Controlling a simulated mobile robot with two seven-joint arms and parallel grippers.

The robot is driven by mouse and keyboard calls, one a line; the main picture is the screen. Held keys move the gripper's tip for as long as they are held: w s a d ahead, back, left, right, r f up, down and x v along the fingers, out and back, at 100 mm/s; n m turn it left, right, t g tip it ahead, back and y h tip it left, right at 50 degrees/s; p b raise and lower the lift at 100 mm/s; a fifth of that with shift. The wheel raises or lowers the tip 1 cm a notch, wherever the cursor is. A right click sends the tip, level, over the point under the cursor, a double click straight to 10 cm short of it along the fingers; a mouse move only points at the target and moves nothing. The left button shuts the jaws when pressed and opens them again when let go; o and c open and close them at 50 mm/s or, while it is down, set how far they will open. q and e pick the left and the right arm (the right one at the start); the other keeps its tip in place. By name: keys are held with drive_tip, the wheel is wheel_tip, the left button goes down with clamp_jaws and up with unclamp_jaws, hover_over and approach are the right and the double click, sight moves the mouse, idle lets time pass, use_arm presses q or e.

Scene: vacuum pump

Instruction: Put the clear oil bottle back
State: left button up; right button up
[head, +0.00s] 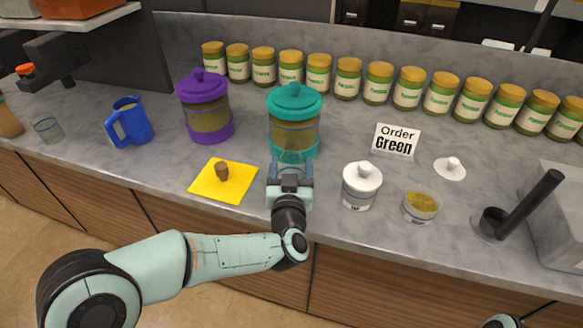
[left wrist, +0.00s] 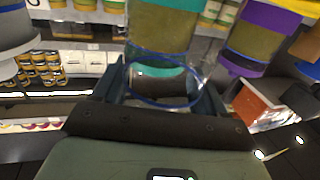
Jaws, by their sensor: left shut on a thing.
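My left gripper (head: 291,172) is low over the counter, just in front of the teal-lidded jar (head: 293,122). It is shut on a clear see-through vessel (head: 292,157), which I take for the clear oil bottle. In the left wrist view, the clear vessel (left wrist: 165,88) with a blue rim shows between the fingers (left wrist: 165,100), and olive and teal show behind or through it. Whether it touches the counter or the jar I cannot tell.
A purple-lidded jar (head: 205,110), a blue jug (head: 129,122) and a yellow mat (head: 236,190) lie left of the gripper. Several gold-lidded jars (head: 380,84) line the back.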

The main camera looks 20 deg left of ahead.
use_arm(q)
drive_tip(key=o, duration=0.9)
drive_tip(key=shift+f, duration=0.2)
drive_tip(key=shift+c, duration=0.2)
drive_tip(key=o, duration=0.4)
drive_tip(key=shift+r, duration=0.1)
drive_tip(key=shift+r, duration=0.15)
drive_tip(key=shift+s+d, duration=0.15)
drive_tip(key=shift+s, duration=0.15)
drive_tip(key=v, duration=1.1)
drive_tip(key=shift+s, duration=0.25)
